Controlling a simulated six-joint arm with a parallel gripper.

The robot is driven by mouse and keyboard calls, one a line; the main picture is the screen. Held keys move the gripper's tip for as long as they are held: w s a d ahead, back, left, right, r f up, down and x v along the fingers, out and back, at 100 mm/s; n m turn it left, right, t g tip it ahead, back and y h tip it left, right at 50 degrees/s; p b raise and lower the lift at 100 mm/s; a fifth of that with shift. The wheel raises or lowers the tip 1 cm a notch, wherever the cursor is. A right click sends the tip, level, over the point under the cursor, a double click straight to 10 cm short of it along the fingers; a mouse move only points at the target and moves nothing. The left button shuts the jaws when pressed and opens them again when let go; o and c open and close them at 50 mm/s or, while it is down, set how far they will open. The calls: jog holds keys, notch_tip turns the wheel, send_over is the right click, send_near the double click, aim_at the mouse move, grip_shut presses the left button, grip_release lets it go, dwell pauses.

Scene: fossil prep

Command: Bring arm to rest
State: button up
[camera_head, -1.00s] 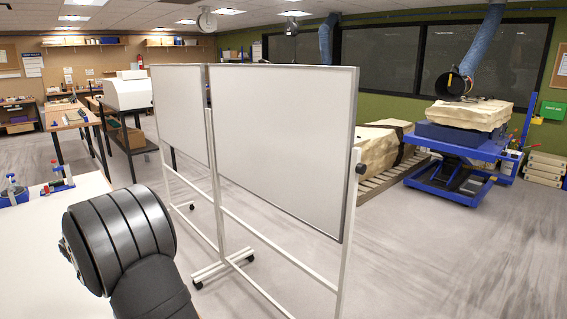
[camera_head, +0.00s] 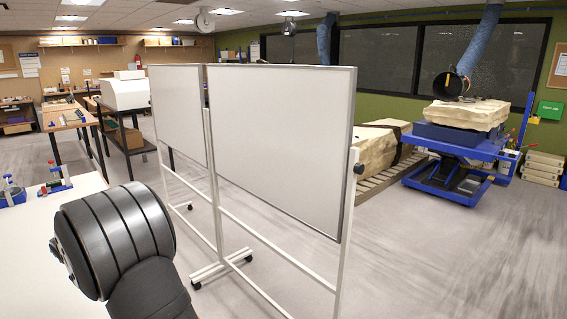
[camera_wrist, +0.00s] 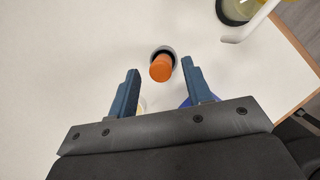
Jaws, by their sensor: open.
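My gripper (camera_wrist: 160,88) shows in the wrist view, with its two blue fingers apart and nothing between them. It is above a white table (camera_wrist: 75,60). An orange-topped object (camera_wrist: 161,67) in a round grey rim stands on the table just past the fingertips, apart from them. In the head view only dark rounded links of my arm show, beside the white table (camera_head: 45,250); the gripper is out of that view.
A yellowish container (camera_wrist: 236,10) is near the table's edge in the wrist view. In the head view, white boards on wheeled stands (camera_head: 280,150) are right of my arm. A blue lift cart (camera_head: 450,165) bears a pale block (camera_head: 466,114). Open floor lies at right.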

jog(key=v, duration=0.7)
jog(key=x, duration=1.1)
jog(key=shift+f, duration=0.2)
jog(key=shift+w+r, duration=0.1)
jog(key=shift+w, duration=0.05)
notch_tip(320, 180, up, 10)
jog(key=shift+f, duration=0.2)
jog(key=w+d+f+m+g+h, duration=0.2)
jog(key=w+d+f+m, duration=0.2)
jog(key=w+d+m, duration=0.45)
jog(key=w+d+f+m+g+h, duration=0.2)
jog(key=w+d+f+m, duration=0.35)
jog(key=m, duration=0.55)
jog(key=s+d+f+m+g+y, duration=0.1)
jog(key=d+f+m, duration=0.3)
jog(key=d, duration=0.6)
jog(key=s+d+f+m+g, duration=0.1)
jog(key=d+f+m, duration=0.3)
jog(key=d, duration=0.6)
jog(key=s+d+f+m+g+y, duration=0.1)
jog(key=s+d+f+m, duration=0.2)
jog(key=d, duration=0.7)
jog(key=shift+f+m+y, duration=0.3)
jog(key=shift+f+m, duration=0.65)
jog(key=shift+m, duration=1)
